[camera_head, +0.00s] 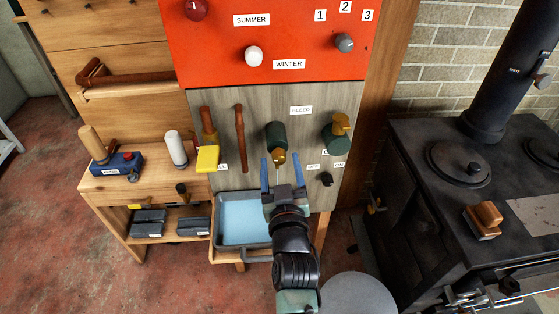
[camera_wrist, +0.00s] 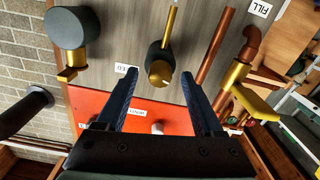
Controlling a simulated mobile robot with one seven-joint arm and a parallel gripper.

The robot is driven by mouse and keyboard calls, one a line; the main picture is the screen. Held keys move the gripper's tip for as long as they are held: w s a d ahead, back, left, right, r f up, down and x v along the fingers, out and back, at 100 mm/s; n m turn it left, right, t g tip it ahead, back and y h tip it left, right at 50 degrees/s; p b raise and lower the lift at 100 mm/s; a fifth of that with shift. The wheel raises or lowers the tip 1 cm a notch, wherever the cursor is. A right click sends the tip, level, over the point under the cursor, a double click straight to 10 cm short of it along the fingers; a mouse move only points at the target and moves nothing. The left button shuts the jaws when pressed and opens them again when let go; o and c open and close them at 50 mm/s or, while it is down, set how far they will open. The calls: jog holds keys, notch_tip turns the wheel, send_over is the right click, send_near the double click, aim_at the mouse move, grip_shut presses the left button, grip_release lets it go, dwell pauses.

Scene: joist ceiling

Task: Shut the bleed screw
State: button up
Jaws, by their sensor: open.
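A dark green cylindrical fitting with a brass front piece (camera_head: 278,157) sticks out of the grey wood panel, below and left of the BLEED label (camera_head: 301,110). I take this brass piece as the bleed screw. It also shows in the wrist view (camera_wrist: 160,72), with a thin brass rod (camera_wrist: 171,25) beside it. My gripper (camera_head: 278,172) is open in front of the fitting, its two blue fingers apart. In the wrist view the brass piece appears between the open fingertips (camera_wrist: 160,80). I cannot tell whether the fingers touch it.
A green valve with a brass handle (camera_head: 338,128) is on the right. A copper pipe (camera_head: 240,138) and a yellow lever (camera_head: 208,158) are on the left. A small black knob (camera_head: 327,180) is lower right. A blue tray (camera_head: 240,218) stands below, a black stove (camera_head: 470,180) at right.

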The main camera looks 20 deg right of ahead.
jog(key=shift+x, duration=0.85)
grip_shut()
